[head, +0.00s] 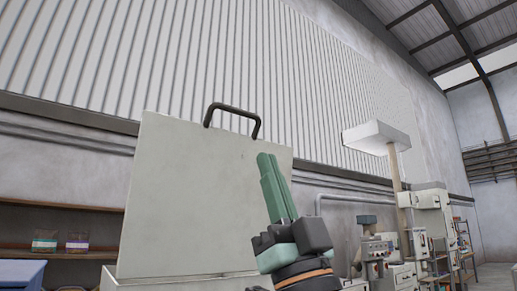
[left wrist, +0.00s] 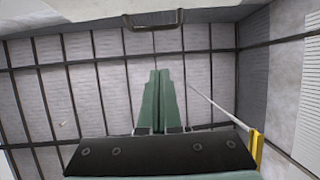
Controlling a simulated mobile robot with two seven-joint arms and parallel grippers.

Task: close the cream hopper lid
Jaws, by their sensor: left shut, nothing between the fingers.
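The cream hopper lid (head: 195,205) stands raised, nearly upright, above the cream hopper body (head: 180,283) in the head view. A dark handle (head: 233,112) is fixed at the lid's top edge. In the left wrist view, a pale panel edge (left wrist: 70,12) with a dark handle (left wrist: 153,19) crosses the top. My left gripper (head: 269,158) has green fingers pressed together, pointing up, in front of the lid's right part. The fingers also show in the left wrist view (left wrist: 158,75), empty. I cannot tell whether they touch the lid. My right gripper is not in view.
Shelves (head: 60,205) with small jars stand at the left, with a blue box (head: 22,273) below. Grey machines (head: 378,255) and a post with a white lamp-like head (head: 375,135) stand at the right. The space above the lid looks clear.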

